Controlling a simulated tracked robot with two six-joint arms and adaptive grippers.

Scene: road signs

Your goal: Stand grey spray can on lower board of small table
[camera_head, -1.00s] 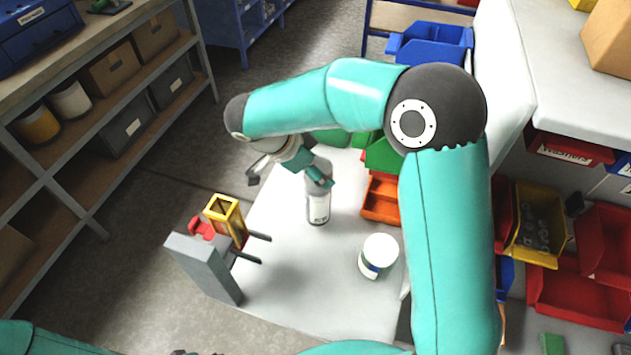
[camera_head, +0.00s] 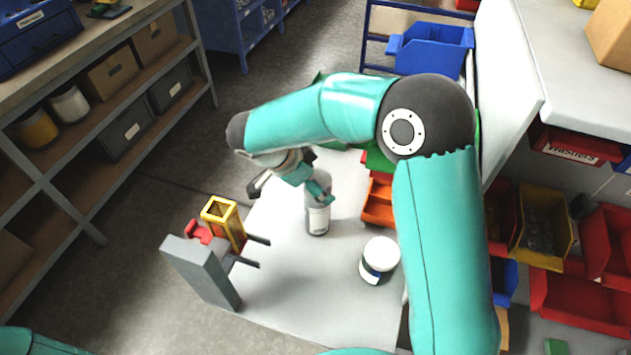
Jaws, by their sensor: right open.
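The grey spray can (camera_head: 317,218) stands upright on the white board of the small table (camera_head: 300,290), near its middle. My right gripper (camera_head: 290,188) is open at the top of the can. One finger overlaps the can's upper part in the picture and the other is to its left. I cannot tell whether the finger touches the can. The can's top is partly hidden by the gripper. Whether this board is the upper or lower one is not clear. My left gripper is not in view.
A white jar (camera_head: 379,259) stands right of the can. Orange bins (camera_head: 379,203) are behind it. A grey post (camera_head: 202,275) with a yellow frame (camera_head: 223,222) and dark prongs stands at the table's left edge. The board's front is clear.

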